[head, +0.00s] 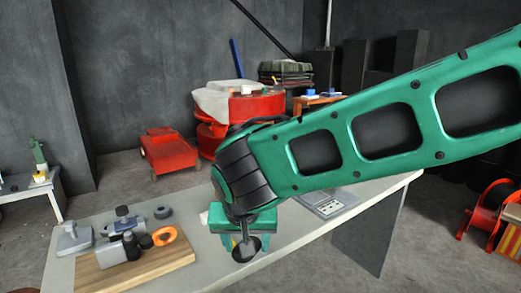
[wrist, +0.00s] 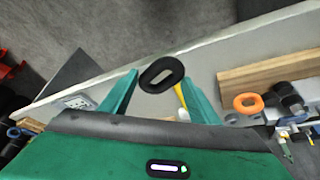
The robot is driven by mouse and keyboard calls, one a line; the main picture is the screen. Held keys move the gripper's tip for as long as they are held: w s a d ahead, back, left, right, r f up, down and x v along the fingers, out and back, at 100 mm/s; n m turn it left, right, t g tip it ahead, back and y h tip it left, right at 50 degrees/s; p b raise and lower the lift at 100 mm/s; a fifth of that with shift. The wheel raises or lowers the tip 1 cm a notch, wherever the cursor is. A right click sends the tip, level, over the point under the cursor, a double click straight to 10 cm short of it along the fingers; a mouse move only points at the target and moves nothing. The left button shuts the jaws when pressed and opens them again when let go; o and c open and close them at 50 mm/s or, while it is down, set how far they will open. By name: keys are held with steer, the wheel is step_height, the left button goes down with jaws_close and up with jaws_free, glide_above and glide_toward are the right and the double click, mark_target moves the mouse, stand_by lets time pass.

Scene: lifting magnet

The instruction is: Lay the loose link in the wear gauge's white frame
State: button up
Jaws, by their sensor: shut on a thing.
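My gripper (wrist: 161,78) is shut on a black oval link (wrist: 162,74), with its green fingertips at the link's two sides. In the head view my gripper (head: 243,236) points down over the near part of the table, with the dark link (head: 246,248) at its tips. A flat grey device with pale panels (head: 332,203) lies on the table to the right of my gripper; it also shows at the left in the wrist view (wrist: 78,102). It may be the wear gauge; I cannot make out a white frame clearly.
A wooden board (head: 135,273) at the table's left bears an orange ring (head: 164,236) and grey and black metal parts. A dark ring (head: 162,212) lies behind it. Something yellow (wrist: 181,100) shows behind the link.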

steer(key=shift+w+d, duration=0.25)
steer(key=shift+d, duration=0.2)
steer(key=w+d+f, duration=0.4)
steer(key=w+d, duration=0.1)
steer(key=d, duration=0.6)
steer(key=w+d+f, duration=0.4)
steer(key=w+d, duration=0.1)
steer(key=d, duration=0.5)
steer(key=w+d+f, duration=0.4)
steer(key=w+d, duration=0.1)
steer(key=d, duration=0.6)
steer(key=s+f, duration=0.3)
steer(key=f, duration=0.9)
steer(key=shift+s+d+f, duration=0.15)
steer(key=shift+d+f, duration=0.15)
steer(key=shift+d, duration=0.05)
